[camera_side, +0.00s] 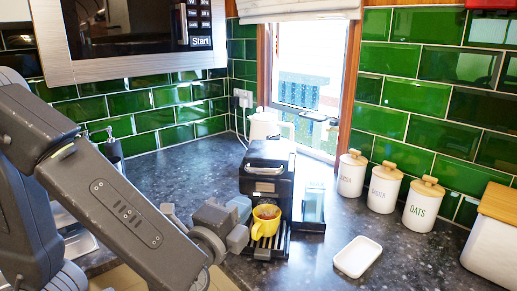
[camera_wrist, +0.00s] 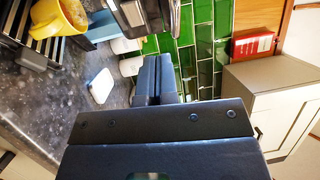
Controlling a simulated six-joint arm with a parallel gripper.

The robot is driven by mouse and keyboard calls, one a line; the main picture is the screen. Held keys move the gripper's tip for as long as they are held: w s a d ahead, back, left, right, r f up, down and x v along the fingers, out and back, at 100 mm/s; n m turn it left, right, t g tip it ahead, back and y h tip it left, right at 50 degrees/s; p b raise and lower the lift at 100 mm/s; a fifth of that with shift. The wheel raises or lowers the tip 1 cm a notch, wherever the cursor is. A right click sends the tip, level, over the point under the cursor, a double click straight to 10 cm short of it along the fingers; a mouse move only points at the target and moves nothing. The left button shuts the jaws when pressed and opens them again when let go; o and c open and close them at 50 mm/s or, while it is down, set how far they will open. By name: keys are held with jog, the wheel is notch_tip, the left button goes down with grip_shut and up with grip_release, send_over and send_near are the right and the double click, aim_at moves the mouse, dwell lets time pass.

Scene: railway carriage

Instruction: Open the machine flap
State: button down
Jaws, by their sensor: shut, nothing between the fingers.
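The machine is a black coffee maker (camera_side: 266,180) on the dark counter. Its flap (camera_side: 265,170), with a silver handle at the top front, looks closed. Part of the machine shows at the top of the wrist view (camera_wrist: 132,14). A yellow cup (camera_side: 266,226) with brown contents stands on its drip tray; it also shows in the wrist view (camera_wrist: 62,14). My gripper (camera_side: 238,238) is to the left of the cup, below flap height and apart from the flap. In the wrist view its fingers (camera_wrist: 158,76) are together and empty.
A white dish (camera_side: 357,257) lies to the right of the machine. Three white canisters, one marked OATS (camera_side: 422,207), stand by the green tiled wall. A white kettle (camera_side: 265,124) is behind the machine. A microwave (camera_side: 140,35) hangs above the counter at left.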

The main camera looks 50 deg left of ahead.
jog(key=w+r, duration=0.1)
jog(key=w, duration=0.1)
jog(key=w+a+r, duration=0.1)
jog(key=w, duration=0.1)
jog(key=w+a, duration=0.1)
jog(key=w, duration=0.1)
jog(key=shift+w+a+r, duration=0.25)
jog(key=shift+w+r, duration=0.1)
jog(key=shift+r, duration=0.05)
notch_tip(320, 180, up, 6)
send_over(263, 173)
jog(key=shift+a+r, duration=0.1)
jog(key=shift+a, duration=0.35)
dwell(0.4)
jog(key=shift+s, duration=0.25)
dwell(0.3)
jog(key=v, duration=0.9)
jog(key=shift+s+f, duration=0.3)
dwell(0.6)
